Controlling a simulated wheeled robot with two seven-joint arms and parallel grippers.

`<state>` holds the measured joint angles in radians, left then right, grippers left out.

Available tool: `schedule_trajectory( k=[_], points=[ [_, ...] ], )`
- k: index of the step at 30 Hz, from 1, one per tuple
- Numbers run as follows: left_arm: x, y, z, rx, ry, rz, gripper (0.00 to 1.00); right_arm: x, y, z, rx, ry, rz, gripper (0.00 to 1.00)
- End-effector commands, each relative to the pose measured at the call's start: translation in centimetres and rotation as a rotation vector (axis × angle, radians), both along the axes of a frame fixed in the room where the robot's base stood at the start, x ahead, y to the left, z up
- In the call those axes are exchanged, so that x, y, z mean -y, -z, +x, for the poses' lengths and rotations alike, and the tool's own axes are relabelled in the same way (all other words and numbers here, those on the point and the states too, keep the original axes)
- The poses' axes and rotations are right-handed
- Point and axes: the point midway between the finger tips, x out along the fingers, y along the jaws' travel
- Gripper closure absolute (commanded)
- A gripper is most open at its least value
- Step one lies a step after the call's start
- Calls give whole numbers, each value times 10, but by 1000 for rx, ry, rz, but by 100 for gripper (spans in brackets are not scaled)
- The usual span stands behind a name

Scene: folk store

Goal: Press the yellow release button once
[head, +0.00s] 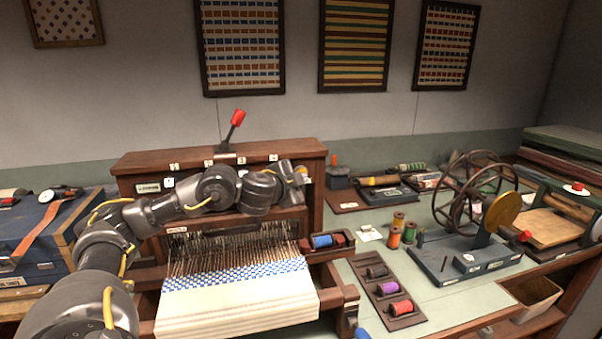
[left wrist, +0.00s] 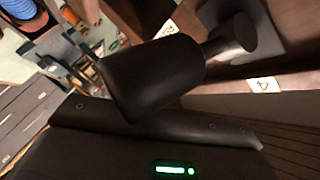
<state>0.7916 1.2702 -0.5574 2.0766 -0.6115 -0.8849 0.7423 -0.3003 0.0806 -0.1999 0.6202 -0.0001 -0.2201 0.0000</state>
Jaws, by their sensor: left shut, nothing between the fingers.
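The wooden loom (head: 220,157) stands in the middle of the head view, with a red-tipped lever (head: 236,120) upright on its top. My left arm reaches across the loom's front from the left. My left gripper (head: 299,178) is shut and empty in front of the loom's right side, near a row of small numbered labels. I cannot make out a yellow release button for certain in either view; my arm and gripper hide part of the loom's front. In the left wrist view a label marked 4 (left wrist: 263,85) shows on the wood close by.
Blue and white cloth (head: 240,285) is on the loom, with a spool tray (head: 328,243) at its right edge. A thread rack (head: 388,290) and a wheel winder (head: 470,250) stand to the right. A blue chest (head: 35,240) is at the left.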

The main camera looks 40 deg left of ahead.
Motion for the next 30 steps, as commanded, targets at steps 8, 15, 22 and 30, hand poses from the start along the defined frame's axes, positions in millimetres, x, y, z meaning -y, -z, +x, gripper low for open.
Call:
schedule_trajectory(
  k=[8, 15, 22, 30],
  points=[
    [5, -1, -3, -2, 3, 0, 100, 0, -4, 0, 0, 0, 0, 64],
    [25, -2, -17, -2, 4, 0, 100, 0, -18, 0, 0, 0, 0, 64],
    [39, 0, -27, -2, 3, 0, 100, 0, -26, 0, 0, 0, 0, 64],
    [41, 1, -29, -1, 1, 0, 100, 0, -26, 0, 0, 0, 0, 64]
  ],
)
